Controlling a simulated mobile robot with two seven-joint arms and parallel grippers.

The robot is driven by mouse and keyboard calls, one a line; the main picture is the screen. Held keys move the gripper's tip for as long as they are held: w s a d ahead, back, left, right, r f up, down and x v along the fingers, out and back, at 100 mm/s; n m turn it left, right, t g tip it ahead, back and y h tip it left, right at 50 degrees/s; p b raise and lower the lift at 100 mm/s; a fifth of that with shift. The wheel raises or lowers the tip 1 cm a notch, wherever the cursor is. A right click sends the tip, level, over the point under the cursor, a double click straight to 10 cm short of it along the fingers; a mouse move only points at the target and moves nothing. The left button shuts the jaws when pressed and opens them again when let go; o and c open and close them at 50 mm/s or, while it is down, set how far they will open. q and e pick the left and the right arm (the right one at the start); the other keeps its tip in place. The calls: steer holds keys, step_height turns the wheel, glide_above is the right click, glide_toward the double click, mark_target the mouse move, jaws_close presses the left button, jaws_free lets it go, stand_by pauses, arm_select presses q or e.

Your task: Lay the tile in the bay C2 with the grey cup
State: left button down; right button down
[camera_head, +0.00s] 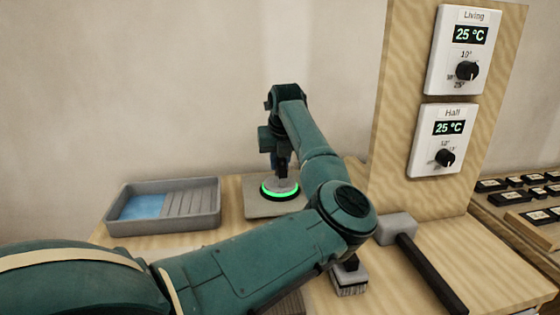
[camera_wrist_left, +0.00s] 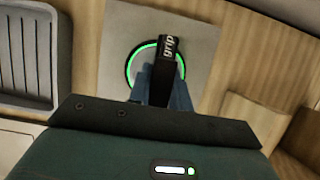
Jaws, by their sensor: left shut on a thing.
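The grey cup (camera_head: 281,186) is a round suction cup with a lit green ring, standing on a square grey tile (camera_head: 257,209). In the wrist view the cup's black handle (camera_wrist_left: 167,60), marked "grip", lies between the fingers, and the green ring (camera_wrist_left: 133,62) shows on the tile (camera_wrist_left: 199,38). My left gripper (camera_head: 281,170) is shut on the cup's handle, above the tile. Whether the tile touches the wooden bench or is just above it, I cannot tell. My right gripper is not in view. No bay marked C2 can be made out.
A grey tray (camera_head: 206,212) with blue liquid and a ribbed slope stands left of the tile. A mallet (camera_head: 430,270) and a brush (camera_head: 350,280) lie at the right front. A wooden panel (camera_head: 398,90) with two thermostats stands behind; black labelled pieces (camera_head: 532,194) lie at far right.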

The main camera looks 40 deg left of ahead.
arm_select(q)
steer(key=shift+r, duration=0.15)
